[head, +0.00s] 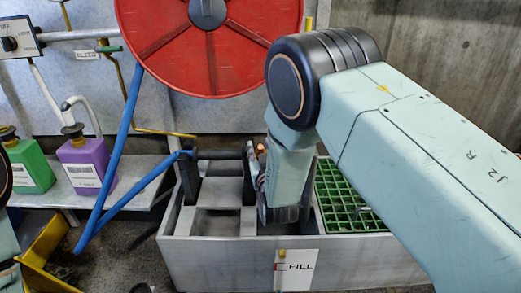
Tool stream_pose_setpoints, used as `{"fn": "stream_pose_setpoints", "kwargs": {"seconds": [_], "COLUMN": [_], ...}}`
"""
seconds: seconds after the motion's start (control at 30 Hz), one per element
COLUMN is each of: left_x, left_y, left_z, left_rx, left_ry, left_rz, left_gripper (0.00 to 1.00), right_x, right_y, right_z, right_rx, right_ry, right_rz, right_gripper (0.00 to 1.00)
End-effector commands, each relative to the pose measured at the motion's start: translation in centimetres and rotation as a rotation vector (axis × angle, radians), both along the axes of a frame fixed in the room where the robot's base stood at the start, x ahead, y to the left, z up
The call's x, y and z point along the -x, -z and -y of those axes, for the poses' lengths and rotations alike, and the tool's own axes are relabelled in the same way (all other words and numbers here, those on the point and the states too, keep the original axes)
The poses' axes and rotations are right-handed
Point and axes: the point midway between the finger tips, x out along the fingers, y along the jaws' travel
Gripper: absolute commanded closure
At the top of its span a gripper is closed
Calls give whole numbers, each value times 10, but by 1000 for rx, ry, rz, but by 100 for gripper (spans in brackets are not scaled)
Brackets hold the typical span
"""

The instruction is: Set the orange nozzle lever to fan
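A small orange piece (261,149), which looks like the nozzle lever, shows just left of my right wrist. Most of it and the nozzle around it are hidden behind my arm, so its setting cannot be read. My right gripper (284,214) points down over the grey tank, beside a dark upright bracket. Its fingers are small, dark and partly hidden, so I cannot tell whether they are open or touching anything. Parts of my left arm show at the left edge, but its gripper is out of view.
A grey tank (210,255) with a FILL label (297,268) and green grating (338,207) stands below. A red hose reel (165,42) hangs above; a blue hose (116,160) runs down left. Green (30,168) and purple (84,163) bottles stand on a shelf.

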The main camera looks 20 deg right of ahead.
Motion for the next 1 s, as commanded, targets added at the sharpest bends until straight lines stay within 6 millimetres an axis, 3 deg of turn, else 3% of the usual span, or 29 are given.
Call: {"fn": "stream_pose_setpoints", "kwargs": {"seconds": [0.07,0.5,1.0], "left_x": [0,0,0], "left_y": [0,0,0], "left_z": [0,0,0], "left_rx": [0,0,0], "left_ry": [0,0,0], "left_rz": [0,0,0], "left_gripper": [33,33,33], "right_x": [0,0,1], "right_y": [0,0,1], "right_z": [0,0,0], "right_rx": [0,0,0], "right_ry": [0,0,0], "right_rz": [0,0,-1], "right_gripper": [64,100,100]}}
